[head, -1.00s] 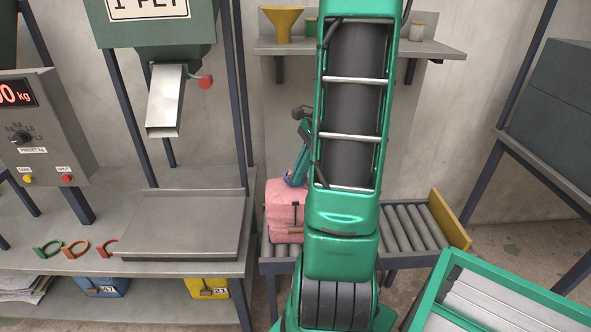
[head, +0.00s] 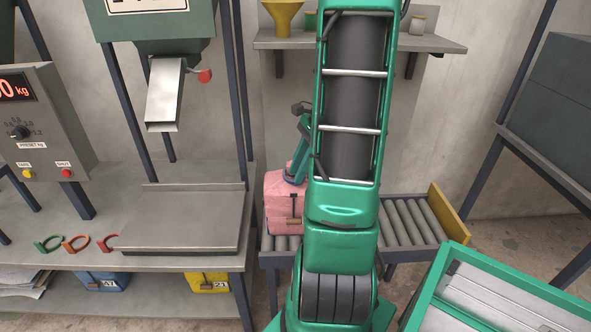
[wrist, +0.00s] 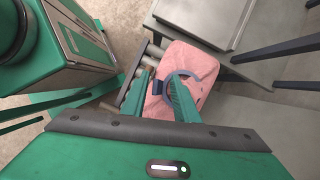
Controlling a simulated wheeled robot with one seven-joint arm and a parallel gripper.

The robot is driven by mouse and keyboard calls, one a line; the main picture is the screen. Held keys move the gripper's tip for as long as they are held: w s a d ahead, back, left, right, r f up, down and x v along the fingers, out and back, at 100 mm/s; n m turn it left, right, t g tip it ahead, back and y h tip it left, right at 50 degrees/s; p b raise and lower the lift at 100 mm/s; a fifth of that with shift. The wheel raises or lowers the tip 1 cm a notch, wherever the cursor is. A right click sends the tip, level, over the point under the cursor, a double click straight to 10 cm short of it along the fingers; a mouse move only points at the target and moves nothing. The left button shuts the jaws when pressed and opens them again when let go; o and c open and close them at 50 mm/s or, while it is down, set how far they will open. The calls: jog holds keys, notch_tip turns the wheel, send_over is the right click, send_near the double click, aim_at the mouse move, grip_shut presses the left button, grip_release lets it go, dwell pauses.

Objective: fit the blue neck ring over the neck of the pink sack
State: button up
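The pink sack (head: 284,214) stands upright on the roller conveyor, partly hidden behind my arm in the head view. It also shows beyond my fingers in the wrist view (wrist: 203,65). The blue neck ring (head: 293,178) is at the top of the sack, and its curved band (wrist: 185,73) shows over the sack's top in the wrist view. My gripper (wrist: 158,88) is shut on the ring's dark blue tab. A bit of pink shows beside the ring in the head view, but I cannot tell whether the ring fully encircles the neck.
The roller conveyor (head: 407,222) ends at a yellow stop plate (head: 449,213) on the right. A steel bench with a raised plate (head: 185,222) stands left of the sack, with green and red rings on it. A green-framed box (head: 500,290) is at front right.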

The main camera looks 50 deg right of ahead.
jog(key=v, duration=1)
jog(key=shift+r, duration=0.35)
jog(key=shift+d, duration=0.15)
jog(key=s+a+n+g+h, duration=0.1)
jog(key=a+n+g+h, duration=0.1)
jog(key=a+n, duration=0.9)
jog(key=s+a+f+n+h, duration=0.1)
jog(key=s+a+f+n, duration=0.1)
jog(key=s+a+n, duration=0.5)
jog(key=shift+s+a+f+h, duration=0.3)
jog(key=shift+s+a, duration=0.5)
jog(key=shift+s, duration=0.15)
jog(key=shift+d, duration=0.1)
